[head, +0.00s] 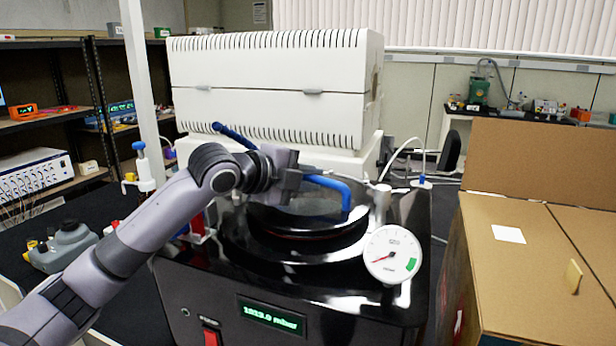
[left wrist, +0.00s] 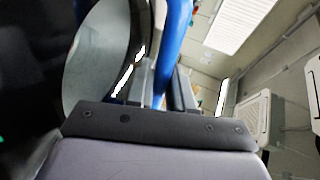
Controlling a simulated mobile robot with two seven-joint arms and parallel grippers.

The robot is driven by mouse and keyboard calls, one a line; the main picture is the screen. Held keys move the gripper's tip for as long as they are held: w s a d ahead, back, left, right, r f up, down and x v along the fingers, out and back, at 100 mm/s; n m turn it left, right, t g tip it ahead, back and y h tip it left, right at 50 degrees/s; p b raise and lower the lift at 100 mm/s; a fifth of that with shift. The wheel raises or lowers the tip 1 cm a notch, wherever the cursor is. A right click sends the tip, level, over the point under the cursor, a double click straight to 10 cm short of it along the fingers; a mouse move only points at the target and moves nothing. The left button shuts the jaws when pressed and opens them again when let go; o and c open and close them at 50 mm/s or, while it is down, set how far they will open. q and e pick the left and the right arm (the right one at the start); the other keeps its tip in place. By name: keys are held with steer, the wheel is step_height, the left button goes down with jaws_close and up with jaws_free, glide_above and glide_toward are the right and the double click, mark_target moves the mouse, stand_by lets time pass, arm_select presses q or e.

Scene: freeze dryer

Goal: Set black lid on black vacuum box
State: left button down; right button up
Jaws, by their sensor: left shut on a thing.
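The black vacuum box (head: 300,325) stands in the middle of the head view, with a lit green pressure display and a round black ring on its top. The black lid (head: 300,218) is a round glossy disc with a blue handle (head: 335,184), over the ring. A thin reddish line shows under its front edge; I cannot tell whether it touches the box. My left gripper (head: 298,178) is shut on the blue handle. In the left wrist view the blue handle (left wrist: 172,50) passes between the fingers (left wrist: 167,90), and the lid's round face (left wrist: 92,65) shows at left. My right gripper is not in view.
A white dial gauge (head: 393,254) stands at the box's front right. A large white vented machine (head: 270,90) rises behind it. Cardboard boxes (head: 540,262) fill the right side. A shelf with instruments (head: 40,165) is at the left.

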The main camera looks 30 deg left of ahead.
arm_select(q)
steer(key=shift+f, duration=0.55)
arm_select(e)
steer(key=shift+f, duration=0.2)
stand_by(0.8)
arm_select(q)
steer(key=c, duration=0.9)
jaws_free()
steer(key=shift+f, duration=0.2)
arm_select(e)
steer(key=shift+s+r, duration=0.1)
